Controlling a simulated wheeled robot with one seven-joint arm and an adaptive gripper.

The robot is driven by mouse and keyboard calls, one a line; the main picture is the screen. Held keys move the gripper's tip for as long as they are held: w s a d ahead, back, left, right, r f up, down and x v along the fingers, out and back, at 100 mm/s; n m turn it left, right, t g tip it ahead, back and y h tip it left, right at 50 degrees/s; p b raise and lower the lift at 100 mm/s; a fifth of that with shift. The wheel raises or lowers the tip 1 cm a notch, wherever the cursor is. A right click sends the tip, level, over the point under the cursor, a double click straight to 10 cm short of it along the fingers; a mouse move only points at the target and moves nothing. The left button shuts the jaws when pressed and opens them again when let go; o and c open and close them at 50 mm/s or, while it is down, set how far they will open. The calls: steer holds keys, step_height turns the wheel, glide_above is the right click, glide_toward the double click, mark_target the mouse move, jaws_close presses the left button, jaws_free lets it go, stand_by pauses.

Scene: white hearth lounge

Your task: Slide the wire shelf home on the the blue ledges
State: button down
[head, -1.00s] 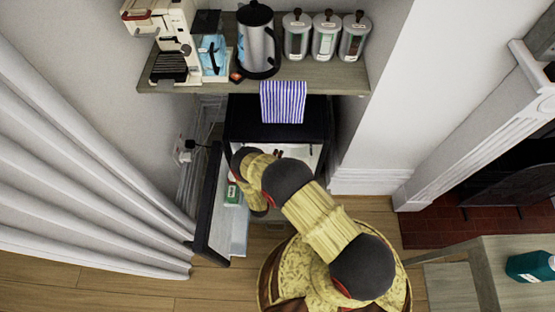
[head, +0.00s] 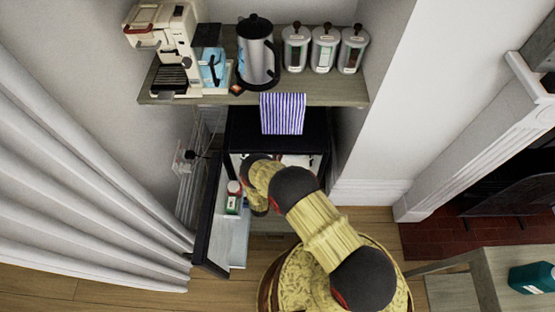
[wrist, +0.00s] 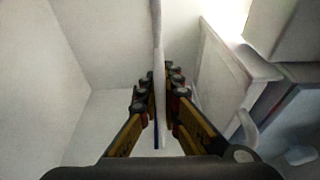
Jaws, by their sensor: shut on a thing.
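In the wrist view my gripper (wrist: 156,92) is shut on a thin pale plate-like edge (wrist: 157,35), which I take to be the wire shelf seen edge-on. It runs up the picture between the fingers, and its wires cannot be made out. A small dark blue sliver shows low between the fingers; I cannot tell if it is a ledge. No blue ledges show clearly. In the head view my arm reaches into the open black fridge (head: 240,128), and my own arm hides the gripper and shelf.
The fridge door (head: 208,235) stands open at left, with a red-capped bottle (head: 233,203) in its rack. A striped towel (head: 283,113) hangs from the counter (head: 190,99) above. White walls (wrist: 95,40) and a white ridged panel (wrist: 225,75) surround my gripper.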

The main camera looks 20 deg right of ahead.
steer(key=shift+f, duration=0.1)
steer(key=c, duration=1.9)
jaws_free()
steer(key=shift+s, duration=0.1)
steer(key=shift+s+a+p, duration=0.3)
steer(key=shift+s+a, duration=0.15)
steer(key=shift+s, duration=0.95)
steer(key=shift+s+a+p, duration=0.35)
steer(key=shift+s+a, duration=0.15)
steer(key=shift+s, duration=0.9)
steer(key=shift+s+a+p, duration=0.3)
steer(key=shift+s+a, duration=0.15)
steer(key=shift+s, duration=0.95)
